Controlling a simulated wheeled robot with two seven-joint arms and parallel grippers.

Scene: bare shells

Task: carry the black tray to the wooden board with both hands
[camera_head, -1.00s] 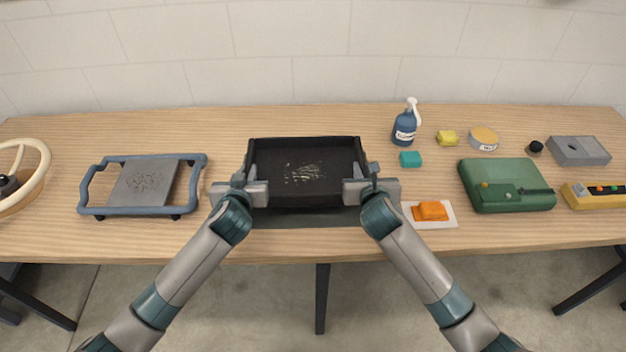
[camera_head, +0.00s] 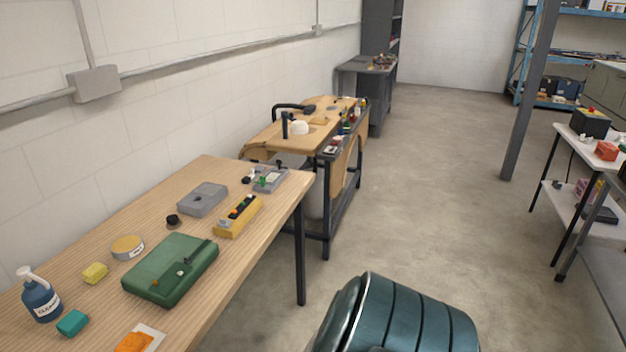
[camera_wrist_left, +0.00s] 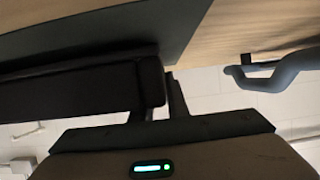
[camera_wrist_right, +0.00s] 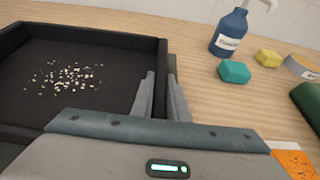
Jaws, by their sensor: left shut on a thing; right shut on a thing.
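The black tray (camera_wrist_right: 95,37) shows in the right wrist view, with small pale bits scattered on its floor. My right gripper (camera_wrist_right: 162,92) is shut on the tray's side wall. In the left wrist view the dark tray (camera_wrist_left: 75,92) fills the left part, and my left gripper (camera_wrist_left: 164,95) is shut on its wall. The head view is turned away and shows neither the tray nor my grippers. I cannot tell whether the tray touches the table. I cannot pick out the wooden board for certain in any view.
A workbench (camera_head: 275,135) stands beyond. The floor (camera_head: 430,200) is clear in the middle.

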